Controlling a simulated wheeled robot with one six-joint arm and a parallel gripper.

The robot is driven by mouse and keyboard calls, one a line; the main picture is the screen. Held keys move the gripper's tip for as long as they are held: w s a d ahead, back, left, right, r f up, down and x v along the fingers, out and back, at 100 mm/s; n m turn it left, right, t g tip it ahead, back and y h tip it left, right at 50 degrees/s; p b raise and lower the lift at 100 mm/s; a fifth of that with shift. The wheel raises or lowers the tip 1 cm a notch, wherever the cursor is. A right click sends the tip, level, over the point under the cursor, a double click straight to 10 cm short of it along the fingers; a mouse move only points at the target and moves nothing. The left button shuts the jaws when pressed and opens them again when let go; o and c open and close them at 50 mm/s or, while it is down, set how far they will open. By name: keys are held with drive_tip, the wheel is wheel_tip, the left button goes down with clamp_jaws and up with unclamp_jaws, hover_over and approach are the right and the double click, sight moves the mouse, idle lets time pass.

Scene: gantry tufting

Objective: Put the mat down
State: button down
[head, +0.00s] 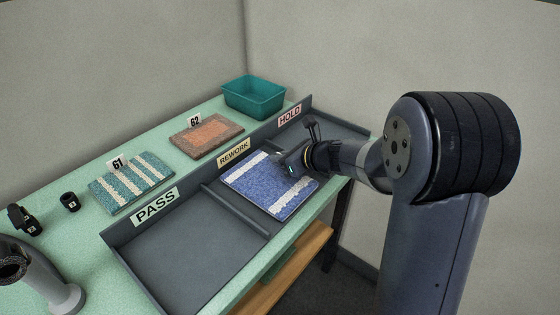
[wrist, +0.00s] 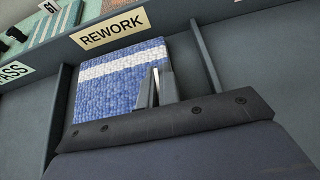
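The mat (head: 262,185) is blue with white stripes, one near each end, and lies in or just over the bay under the REWORK sign. It also shows in the wrist view (wrist: 110,95), with its far edge close to the sign. My gripper (head: 287,166) is over the right part of the mat. In the wrist view my fingertips (wrist: 155,88) look close together against the mat's right side. Whether they pinch it or only stand at it cannot be told. The near part of the mat is hidden behind my gripper body in that view.
The PASS bay (head: 190,258) at the left is empty. The HOLD bay (head: 335,130) is at the right. Low dividers (head: 236,211) separate the bays. Mat 61 (head: 130,183), mat 62 (head: 207,135) and a teal bin (head: 254,97) stand behind.

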drive_tip(key=shift+f, duration=0.3)
drive_tip(key=shift+f, duration=0.15)
drive_tip(key=c, duration=1.6)
unclamp_jaws()
drive_tip(key=shift+c, duration=0.2)
drive_tip(key=shift+r, duration=0.25)
drive_tip(key=shift+s+d+r, duration=0.15)
drive_tip(key=shift+d+r, duration=0.05)
drive_tip(key=shift+d, duration=0.1)
drive_tip(key=v, duration=1.1)
drive_tip(key=shift+s+d+p, duration=0.1)
drive_tip(key=shift+s+p, duration=0.05)
drive_tip(key=shift+p, duration=0.25)
